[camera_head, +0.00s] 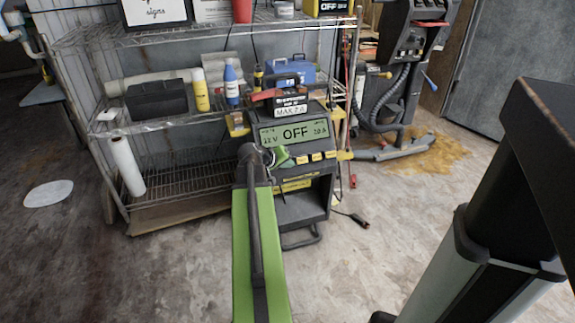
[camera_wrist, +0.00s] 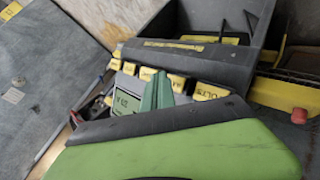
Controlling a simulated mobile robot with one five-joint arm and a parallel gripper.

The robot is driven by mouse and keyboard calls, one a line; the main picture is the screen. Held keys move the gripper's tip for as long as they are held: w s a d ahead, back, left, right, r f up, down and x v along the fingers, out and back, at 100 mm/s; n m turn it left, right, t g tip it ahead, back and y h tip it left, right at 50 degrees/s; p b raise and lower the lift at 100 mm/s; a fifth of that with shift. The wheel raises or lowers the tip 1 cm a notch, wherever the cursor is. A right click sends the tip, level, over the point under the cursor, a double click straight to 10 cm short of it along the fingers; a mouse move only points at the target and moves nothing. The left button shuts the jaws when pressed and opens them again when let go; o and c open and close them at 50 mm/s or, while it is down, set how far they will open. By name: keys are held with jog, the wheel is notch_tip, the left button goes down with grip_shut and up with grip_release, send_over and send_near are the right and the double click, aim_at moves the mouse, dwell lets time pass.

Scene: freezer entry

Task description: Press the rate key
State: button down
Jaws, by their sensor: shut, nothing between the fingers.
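A row of yellow keys (camera_head: 316,156) runs below the display. In the wrist view the keys (camera_wrist: 210,91) and part of the display (camera_wrist: 126,102) also show, turned round. The key lettering is too small to read surely, so I cannot tell which is the rate key. My gripper (camera_head: 281,157) is shut and empty, its green tips at the key row. In the wrist view my gripper (camera_wrist: 159,78) covers part of the row, between visible keys. Contact is unclear.
A wire shelf (camera_head: 165,130) with bottles and a dark case stands to the left. A red-handled item (camera_head: 268,95) and a blue box (camera_head: 290,70) sit above the charger. A grey hose (camera_head: 395,151) lies on the right. The front floor (camera_head: 130,270) is mostly clear.

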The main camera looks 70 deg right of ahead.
dwell(0.3)
jog(key=shift+w+d+f, duration=0.25)
jog(key=shift+d, duration=0.05)
jog(key=shift+w+d+f+b, duration=0.25)
jog(key=shift+d+b, duration=0.05)
jog(key=shift+b, duration=0.15)
dwell(0.6)
dwell(0.4)
jog(key=shift+s+a+r+p, duration=0.45)
jog(key=shift+s+a+r, duration=0.05)
jog(key=shift+a, duration=0.05)
jog(key=s+a+r+p, duration=0.2)
jog(key=a, duration=0.1)
jog(key=shift+s+a+r+p, duration=0.15)
jog(key=shift+s+r+p, duration=0.15)
jog(key=shift+s, duration=0.05)
dwell(0.8)
